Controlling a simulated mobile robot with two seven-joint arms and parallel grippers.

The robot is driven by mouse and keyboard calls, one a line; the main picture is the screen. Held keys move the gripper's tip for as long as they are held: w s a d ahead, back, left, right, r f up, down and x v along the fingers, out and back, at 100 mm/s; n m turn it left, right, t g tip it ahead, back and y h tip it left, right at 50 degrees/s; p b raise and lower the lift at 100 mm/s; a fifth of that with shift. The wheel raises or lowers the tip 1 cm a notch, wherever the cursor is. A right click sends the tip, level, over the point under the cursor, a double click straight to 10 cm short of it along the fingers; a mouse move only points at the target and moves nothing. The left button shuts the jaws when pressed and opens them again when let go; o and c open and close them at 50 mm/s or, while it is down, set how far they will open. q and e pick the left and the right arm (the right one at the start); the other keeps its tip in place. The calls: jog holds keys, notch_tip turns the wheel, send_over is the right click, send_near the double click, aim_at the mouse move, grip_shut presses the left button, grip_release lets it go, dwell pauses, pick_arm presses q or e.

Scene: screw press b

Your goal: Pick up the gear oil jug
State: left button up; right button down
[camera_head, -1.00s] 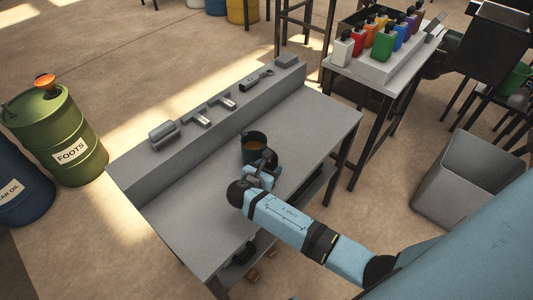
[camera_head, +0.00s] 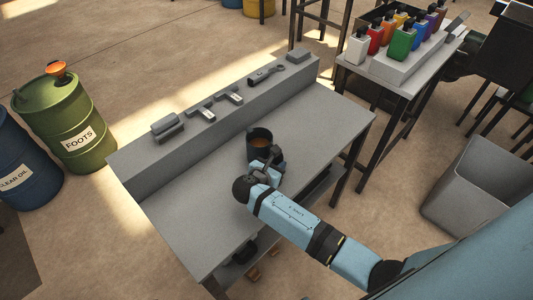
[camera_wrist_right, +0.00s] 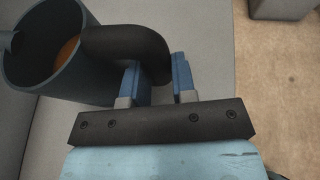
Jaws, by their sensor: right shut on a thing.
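The jug (camera_head: 260,137) is a dark, open-topped vessel with brown oil inside and a thick black handle. It is upright over the middle of the grey workbench (camera_head: 210,225); I cannot tell whether its base touches the bench. My right gripper (camera_head: 270,167) is on the near side of the jug, shut on its handle. In the right wrist view the jug (camera_wrist_right: 70,75) is at upper left, and its handle curves down between the blue fingers of the gripper (camera_wrist_right: 158,82). My left gripper is not in view.
Several tools and blocks lie on the raised ledge (camera_head: 215,125) at the bench's back. A side table holds several coloured bottles (camera_head: 403,40). A green barrel (camera_head: 75,135) and a blue barrel (camera_head: 25,170) stand left. A grey bin (camera_head: 465,195) stands right. Bench space around the jug is clear.

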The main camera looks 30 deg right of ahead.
jog(key=shift+r, duration=0.1)
dwell(0.3)
notch_tip(320, 180, up, 20)
jog(key=p, duration=0.1)
dwell(1.1)
dwell(0.4)
